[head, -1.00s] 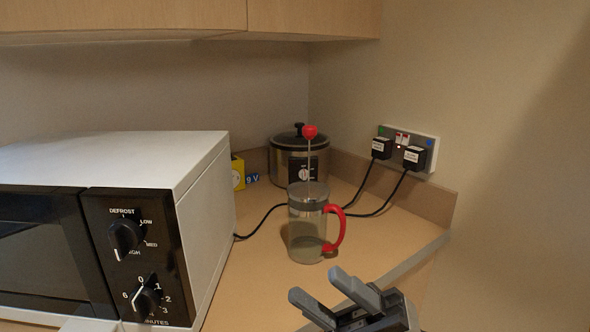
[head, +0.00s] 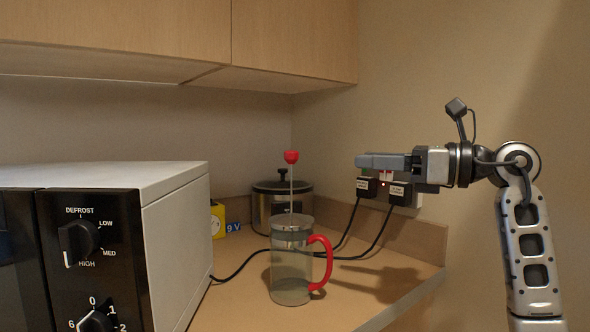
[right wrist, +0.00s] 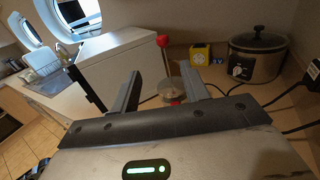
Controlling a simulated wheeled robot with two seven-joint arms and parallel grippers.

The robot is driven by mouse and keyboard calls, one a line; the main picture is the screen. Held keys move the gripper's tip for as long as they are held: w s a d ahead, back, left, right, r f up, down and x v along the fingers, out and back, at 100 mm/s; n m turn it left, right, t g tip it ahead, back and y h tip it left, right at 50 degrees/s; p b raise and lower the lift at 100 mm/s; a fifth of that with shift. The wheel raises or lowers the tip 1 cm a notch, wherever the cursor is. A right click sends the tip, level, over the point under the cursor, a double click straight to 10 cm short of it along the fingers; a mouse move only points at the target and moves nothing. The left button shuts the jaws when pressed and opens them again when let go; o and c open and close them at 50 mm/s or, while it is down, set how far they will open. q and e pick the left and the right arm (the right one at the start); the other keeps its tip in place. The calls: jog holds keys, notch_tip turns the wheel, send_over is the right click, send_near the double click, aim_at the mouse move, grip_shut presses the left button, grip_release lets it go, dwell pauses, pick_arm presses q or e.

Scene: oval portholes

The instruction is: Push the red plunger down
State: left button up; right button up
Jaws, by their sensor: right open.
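The red plunger knob (head: 291,156) tops a thin upright metal rod, raised well above the lid of a glass press (head: 291,270) with a red handle (head: 325,262). The press stands upright on the counter. My right gripper (head: 360,161) is to the right of the knob, at about its height in the picture, pointing left. It is open, empty and apart from the knob. In the right wrist view the knob (right wrist: 162,41) shows beyond and between the two fingers, with the press partly hidden below. My left gripper is not in view.
A white microwave (head: 175,240) stands to the left of the press. A slow cooker (head: 262,209) and a yellow box (head: 217,220) are behind it. Plugged cables run along the counter (head: 375,285). Cupboards (head: 295,40) hang above. The air around the knob is free.

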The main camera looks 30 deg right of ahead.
aim_at(297, 154)
jog(key=p+x, duration=0.1)
jog(key=x, duration=0.3)
jog(key=p+x, duration=0.1)
jog(key=x, duration=0.4)
jog(key=p+x, duration=0.1)
jog(key=x, duration=0.4)
jog(key=shift+w+d+r+p, duration=0.15)
jog(key=shift+w+r+p, duration=0.15)
jog(key=shift+w+p, duration=0.1)
jog(key=shift+w+a+f, duration=0.1)
jog(key=shift+w+a, duration=0.2)
jog(key=shift+w, duration=0.2)
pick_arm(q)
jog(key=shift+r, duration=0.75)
